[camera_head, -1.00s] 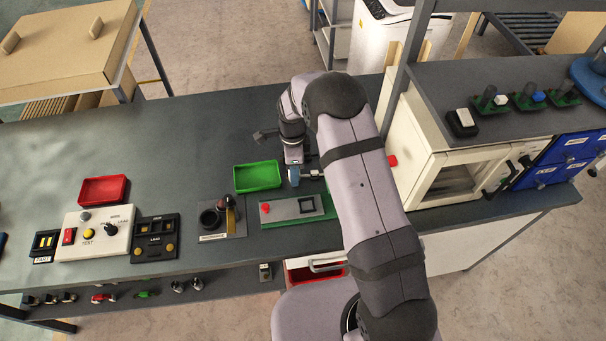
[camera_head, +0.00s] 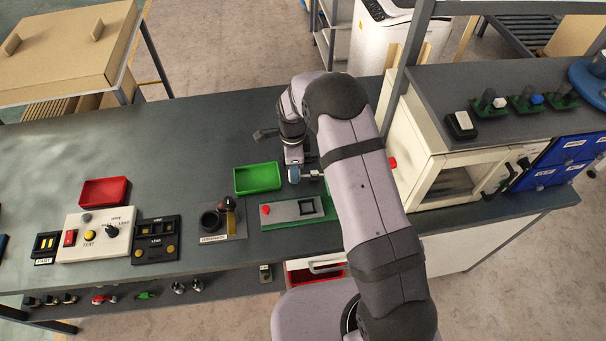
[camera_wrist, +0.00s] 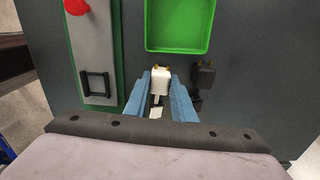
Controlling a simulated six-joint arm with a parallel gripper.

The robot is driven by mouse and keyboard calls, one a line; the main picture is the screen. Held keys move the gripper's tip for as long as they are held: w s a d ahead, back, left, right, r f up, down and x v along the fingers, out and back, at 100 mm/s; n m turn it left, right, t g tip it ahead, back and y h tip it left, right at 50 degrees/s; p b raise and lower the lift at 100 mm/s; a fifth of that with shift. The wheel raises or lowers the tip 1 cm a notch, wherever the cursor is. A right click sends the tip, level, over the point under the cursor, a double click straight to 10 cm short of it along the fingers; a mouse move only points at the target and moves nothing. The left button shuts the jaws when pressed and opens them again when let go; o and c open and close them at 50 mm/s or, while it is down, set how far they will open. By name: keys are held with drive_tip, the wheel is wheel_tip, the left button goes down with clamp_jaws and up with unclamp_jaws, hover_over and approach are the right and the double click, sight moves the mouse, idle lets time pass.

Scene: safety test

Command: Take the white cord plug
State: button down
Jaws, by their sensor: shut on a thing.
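The white cord plug (camera_wrist: 159,80) stands between the two blue fingers of my gripper (camera_wrist: 160,88) in the wrist view. The fingers are shut on its sides, and its brass-coloured prongs point away from me. A pale part of its cord end shows below it, between the fingers. A black plug (camera_wrist: 204,75) stands just right of the right finger, apart from the white one. In the head view my gripper (camera_head: 294,173) is low over the bench, just right of the green tray; the white plug cannot be made out there.
The green tray (camera_wrist: 181,50) lies just beyond the plugs. A grey-and-green board (camera_head: 270,223) with a red knob and black frame lies nearby. A white cabinet (camera_head: 430,170) stands to the right. The bench (camera_head: 160,140) is clear at the back left.

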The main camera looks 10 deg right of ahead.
drive_tip(key=shift+r+p, duration=1.8)
drive_tip(key=shift+r, duration=1.05)
